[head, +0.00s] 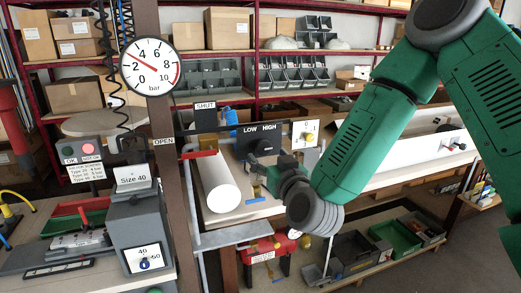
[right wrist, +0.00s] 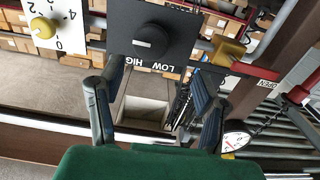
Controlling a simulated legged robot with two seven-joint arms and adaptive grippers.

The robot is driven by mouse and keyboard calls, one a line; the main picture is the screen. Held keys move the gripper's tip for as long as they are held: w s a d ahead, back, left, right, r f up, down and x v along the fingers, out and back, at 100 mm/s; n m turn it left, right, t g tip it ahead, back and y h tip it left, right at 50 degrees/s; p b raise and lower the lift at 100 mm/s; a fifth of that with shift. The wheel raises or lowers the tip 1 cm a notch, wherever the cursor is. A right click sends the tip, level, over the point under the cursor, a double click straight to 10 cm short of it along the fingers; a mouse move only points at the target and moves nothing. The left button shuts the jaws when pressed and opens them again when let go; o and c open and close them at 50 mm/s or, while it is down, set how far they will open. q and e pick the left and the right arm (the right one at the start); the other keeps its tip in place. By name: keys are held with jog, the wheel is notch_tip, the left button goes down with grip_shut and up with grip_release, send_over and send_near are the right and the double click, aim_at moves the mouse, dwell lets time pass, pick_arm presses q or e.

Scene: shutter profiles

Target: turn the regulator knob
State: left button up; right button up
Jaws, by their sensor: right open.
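A black panel (head: 277,141) marked LOW and HIGH carries a round dark knob, seen clearly in the right wrist view (right wrist: 151,41). Beside it a white numbered plate (head: 301,131) carries a yellow knob (right wrist: 43,27). I cannot tell which of the two is the regulator knob. My right gripper (head: 258,170) is open and empty, below and in front of the black panel. In the right wrist view its two fingers (right wrist: 150,88) stand wide apart with the dark knob ahead, between their lines and apart from them. My left gripper is not in view.
A round bar gauge (head: 149,66) hangs on a brown post, its needle near 2. A white roll (head: 215,182) lies left of my right gripper. A red lever (head: 198,154) stands near an OPEN sign. A grey machine (head: 143,228) fills the left front.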

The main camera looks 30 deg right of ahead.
aim_at(265, 148)
jog(key=x, duration=0.4)
jog(key=shift+p, duration=0.35)
jog(key=d, duration=0.1)
jog(key=w+d, duration=0.2)
jog(key=shift+w+f, duration=0.2)
jog(key=shift+f, duration=0.05)
jog(key=shift+w+d+f, duration=0.1)
jog(key=shift+w+d, duration=0.05)
jog(key=shift+a, duration=0.9)
jog(key=c, duration=0.6)
jog(key=shift+a+r, duration=0.1)
jog(key=shift+r, duration=0.15)
jog(key=c, duration=0.6)
jog(key=shift+d+f, duration=0.15)
jog(key=shift+d, duration=0.35)
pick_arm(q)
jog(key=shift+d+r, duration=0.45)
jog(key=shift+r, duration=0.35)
pick_arm(e)
jog(key=shift+a, duration=0.1)
